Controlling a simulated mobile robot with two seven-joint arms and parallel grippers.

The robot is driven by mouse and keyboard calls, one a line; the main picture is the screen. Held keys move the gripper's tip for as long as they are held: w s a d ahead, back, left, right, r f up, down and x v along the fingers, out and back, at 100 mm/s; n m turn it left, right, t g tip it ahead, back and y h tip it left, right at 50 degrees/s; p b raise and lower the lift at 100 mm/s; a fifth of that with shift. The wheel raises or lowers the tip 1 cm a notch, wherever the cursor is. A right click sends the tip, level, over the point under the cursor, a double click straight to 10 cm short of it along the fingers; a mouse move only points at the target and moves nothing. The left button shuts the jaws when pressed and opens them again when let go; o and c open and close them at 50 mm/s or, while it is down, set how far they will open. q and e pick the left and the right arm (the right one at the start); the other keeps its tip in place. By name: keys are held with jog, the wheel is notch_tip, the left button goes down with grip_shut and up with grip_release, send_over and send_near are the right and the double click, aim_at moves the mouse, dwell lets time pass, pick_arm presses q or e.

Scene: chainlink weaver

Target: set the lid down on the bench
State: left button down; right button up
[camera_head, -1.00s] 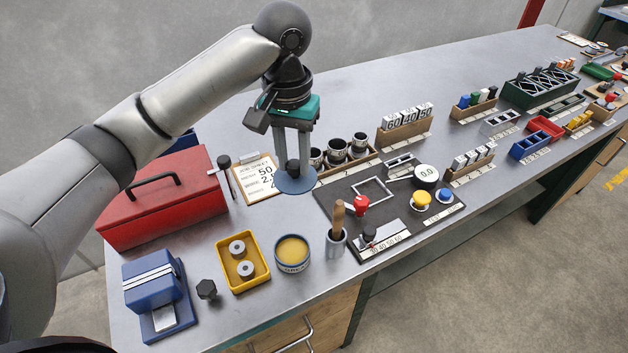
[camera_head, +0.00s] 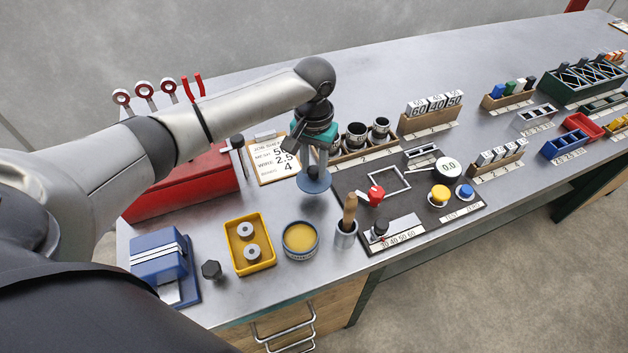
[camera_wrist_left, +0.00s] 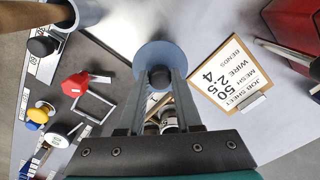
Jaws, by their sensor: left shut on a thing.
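The lid is a blue-grey disc (camera_head: 314,181) with a dark knob on top. My left gripper (camera_head: 313,170) is shut on that knob and holds the lid above the bench (camera_head: 284,195), behind the open grease tin (camera_head: 300,240). In the left wrist view the lid (camera_wrist_left: 160,54) shows between the two fingers, with its knob (camera_wrist_left: 160,77) between the tips. I cannot tell the exact gap between lid and bench. The tin's yellow contents are uncovered. My right gripper is not in view.
A job sheet clipboard (camera_head: 275,162) and red toolbox (camera_head: 190,186) lie behind and left. A cup with a wooden handle (camera_head: 346,234) and the dark board (camera_head: 408,228) are to the right. A yellow tray (camera_head: 248,232) stands left of the tin. Bare bench lies behind the tin.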

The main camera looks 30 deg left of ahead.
aim_at(314, 180)
pick_arm(q)
jog(key=shift+f, duration=0.65)
notch_tip(314, 180, down, 4)
jog(key=shift+r+b, duration=0.25)
jog(key=shift+b, duration=0.25)
jog(key=c, duration=0.6)
grip_release()
jog(key=shift+f, duration=0.15)
notch_tip(314, 180, up, 12)
jog(key=shift+r+p, duration=0.2)
jog(key=shift+p, duration=0.95)
